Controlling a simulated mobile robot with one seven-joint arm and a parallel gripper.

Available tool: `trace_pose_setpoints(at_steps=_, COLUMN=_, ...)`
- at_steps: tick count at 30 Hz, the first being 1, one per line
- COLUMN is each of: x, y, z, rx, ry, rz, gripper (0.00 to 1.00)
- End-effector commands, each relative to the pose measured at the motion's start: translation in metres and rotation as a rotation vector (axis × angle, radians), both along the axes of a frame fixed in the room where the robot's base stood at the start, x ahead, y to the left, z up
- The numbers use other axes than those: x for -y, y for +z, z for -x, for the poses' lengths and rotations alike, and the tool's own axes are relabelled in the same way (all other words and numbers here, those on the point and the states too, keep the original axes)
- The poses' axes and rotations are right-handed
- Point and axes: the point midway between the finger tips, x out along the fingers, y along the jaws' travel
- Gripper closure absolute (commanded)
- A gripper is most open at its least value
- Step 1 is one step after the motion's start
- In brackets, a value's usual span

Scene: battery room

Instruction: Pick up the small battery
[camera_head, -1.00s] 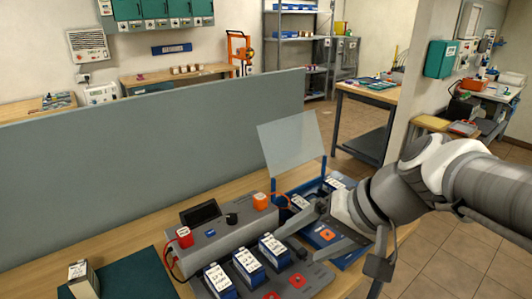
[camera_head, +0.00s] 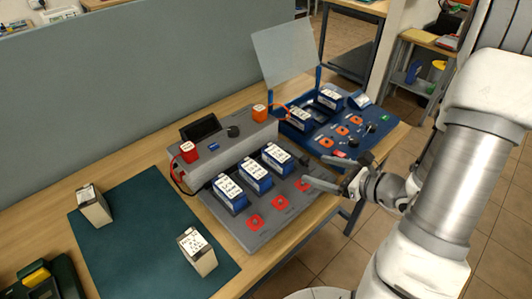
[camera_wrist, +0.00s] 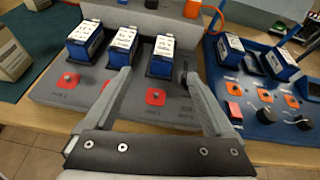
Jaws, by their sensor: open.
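Three blue batteries with white labels stand in a row on the grey charger: left (camera_head: 229,194), middle (camera_head: 255,175) and right (camera_head: 277,158). They also show in the wrist view as left (camera_wrist: 85,40), middle (camera_wrist: 123,46) and right (camera_wrist: 161,57). Two more blue batteries, (camera_head: 300,119) and (camera_head: 330,100), sit in the blue station. Two beige batteries, (camera_head: 94,206) and (camera_head: 197,252), stand on the green mat. I cannot tell which one is the small battery. My gripper (camera_head: 307,171) is open and empty at the charger's right end, its fingertips near the right blue battery.
The grey charger (camera_head: 248,233) has red buttons in front and a raised console behind. The blue station (camera_head: 361,145) with a clear raised panel stands to the right. A grey partition (camera_head: 120,98) closes the back. The green mat (camera_head: 140,247) has free room between its batteries.

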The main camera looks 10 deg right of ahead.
Motion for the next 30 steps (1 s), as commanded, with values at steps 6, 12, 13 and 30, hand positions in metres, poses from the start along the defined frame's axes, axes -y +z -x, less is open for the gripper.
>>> trace_pose_setpoints(at_steps=6, x=0.007, y=-0.018, z=-0.001, rx=-0.052, ry=-0.080, rz=-0.066, gripper=0.11)
trace_pose_setpoints(at_steps=12, x=-0.014, y=-0.033, z=-0.030, rx=-0.053, ry=-0.076, rz=-0.066, gripper=0.11)
trace_pose_setpoints(at_steps=13, x=-0.018, y=-0.035, z=-0.035, rx=-0.052, ry=-0.075, rz=-0.066, gripper=0.11)
trace_pose_setpoints(at_steps=30, x=-0.058, y=-0.062, z=-0.096, rx=-0.049, ry=-0.076, rz=-0.062, gripper=0.11)
